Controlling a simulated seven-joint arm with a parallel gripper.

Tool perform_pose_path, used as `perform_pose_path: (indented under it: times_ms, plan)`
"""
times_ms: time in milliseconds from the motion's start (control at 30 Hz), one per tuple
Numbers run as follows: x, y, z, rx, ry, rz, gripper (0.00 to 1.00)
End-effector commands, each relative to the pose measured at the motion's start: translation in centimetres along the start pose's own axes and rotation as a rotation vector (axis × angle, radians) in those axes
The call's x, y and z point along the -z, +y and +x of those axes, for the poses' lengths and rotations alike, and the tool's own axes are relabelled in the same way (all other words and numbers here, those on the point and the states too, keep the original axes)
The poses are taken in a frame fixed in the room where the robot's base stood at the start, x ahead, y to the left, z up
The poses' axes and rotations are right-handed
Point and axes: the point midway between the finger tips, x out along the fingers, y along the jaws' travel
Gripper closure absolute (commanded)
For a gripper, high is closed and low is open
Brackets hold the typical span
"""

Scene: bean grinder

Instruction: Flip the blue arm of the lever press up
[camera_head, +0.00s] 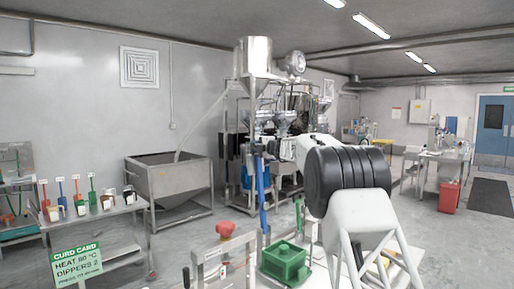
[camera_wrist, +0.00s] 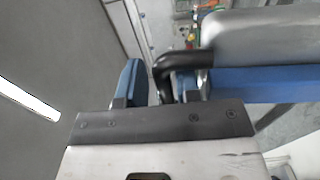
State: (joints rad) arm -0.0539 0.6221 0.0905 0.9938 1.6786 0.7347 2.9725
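The lever press stands at the front centre in the head view, with a green block (camera_head: 285,262) at its base. Its long blue arm (camera_head: 262,197) stands nearly upright, with its top close to my gripper (camera_head: 264,149). In the wrist view my gripper (camera_wrist: 167,84) has its blue-padded fingers apart. A bent black bar (camera_wrist: 183,64) lies between them, and I cannot tell whether either finger touches it. A large grey and blue part (camera_wrist: 265,60) fills the right side there; I cannot tell what it belongs to. My own arm hides part of the press's right side.
A red knob (camera_head: 225,229) on a metal frame stands just left of the press. A green sign (camera_head: 78,264) and a bench (camera_head: 110,217) with coloured tools stand at the left. A steel vat (camera_head: 172,180) and a machine with a hopper (camera_head: 253,60) stand behind.

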Motion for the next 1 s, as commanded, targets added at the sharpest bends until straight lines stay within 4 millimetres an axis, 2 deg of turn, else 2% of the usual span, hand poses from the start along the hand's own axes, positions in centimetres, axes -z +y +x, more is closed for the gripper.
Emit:
perform_pose_path:
  times_ms: [33, 567, 1000]
  plan:
    - [-0.6, -0.8, -0.1, 0.007, -0.006, 0.005, 0.61]
    - [-0.5, -1.0, -0.8, 0.008, -0.006, 0.006, 0.61]
    - [-0.5, -0.8, -4.8, 0.007, -0.006, 0.006, 0.61]
